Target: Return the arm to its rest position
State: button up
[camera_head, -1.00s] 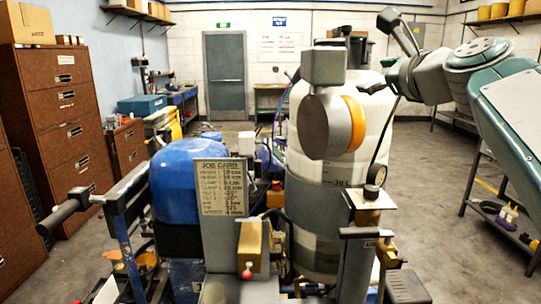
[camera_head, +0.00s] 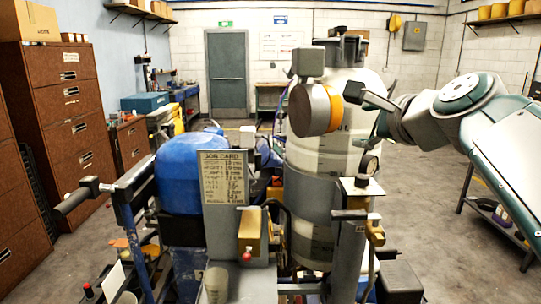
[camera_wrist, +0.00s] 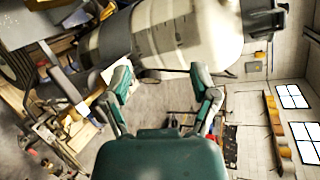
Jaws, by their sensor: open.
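My arm (camera_head: 470,110) reaches in from the right edge in the head view, green and white with a grey wrist. My gripper (camera_head: 368,118) points left, in front of the right side of the large white tank (camera_head: 345,155). In the wrist view the two green fingers of my gripper (camera_wrist: 162,78) are spread apart with nothing between them. The tank lies beyond the fingertips there. Whether a finger touches the tank cannot be told.
The line striper carries a blue tank (camera_head: 183,175), a job card (camera_head: 223,177) and a handlebar (camera_head: 85,192). An orange-rimmed round part (camera_head: 315,108) sits near my gripper. Brown cabinets (camera_head: 65,115) stand left. A shelf table (camera_head: 495,205) stands right.

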jog(key=s+f+n+g+h, duration=0.1)
jog(key=s+f+n+g, duration=0.1)
jog(key=s+f+n, duration=0.4)
jog(key=s+f+n+g+h, duration=0.1)
jog(key=s+f+n+g, duration=0.2)
jog(key=f, duration=1.1)
jog(key=s+f+n+g+h, duration=0.2)
jog(key=s+f+n+g, duration=0.1)
jog(key=s+f+n, duration=0.7)
jog(key=s+f, duration=0.1)
jog(key=s, duration=0.1)
jog(key=shift+s, duration=0.4)
jog(key=shift+a, duration=0.1)
jog(key=shift+c, duration=0.3)
